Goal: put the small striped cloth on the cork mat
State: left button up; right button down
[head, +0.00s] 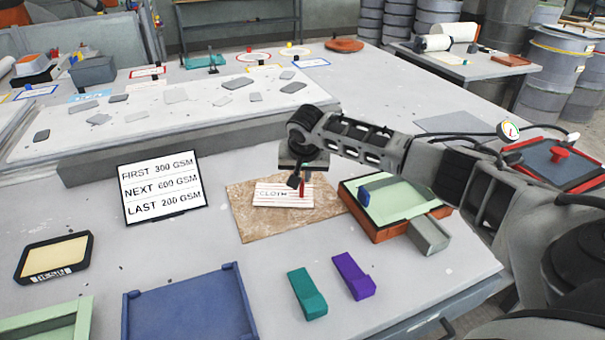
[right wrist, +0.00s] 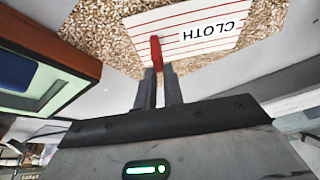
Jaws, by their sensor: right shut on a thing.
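The small striped cloth (head: 272,201) is white with red stripes and the word CLOTH. It lies flat over the cork mat (head: 262,228), within its outline; I cannot tell whether it touches the mat or hangs just above it. A red upright tab (head: 303,189) rises from the cloth. My right gripper (head: 298,182) is above the cloth, shut on this tab. The right wrist view shows the red tab between the two fingers (right wrist: 157,72), with the cloth (right wrist: 200,22) and the speckled mat (right wrist: 95,42) beyond. My left gripper is not in view.
An orange-rimmed tray (head: 375,232) with a green inside and a grey block (head: 429,235) stands right of the mat. A sign (head: 162,188) stands to its left. Teal (head: 307,294) and purple (head: 352,277) blocks and a blue tray (head: 190,308) are in front.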

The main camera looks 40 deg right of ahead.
jog(key=shift+f, duration=0.2)
jog(key=c, duration=1.5)
grip_release()
jog(key=v, duration=1.2)
jog(key=shift+a, duration=0.1)
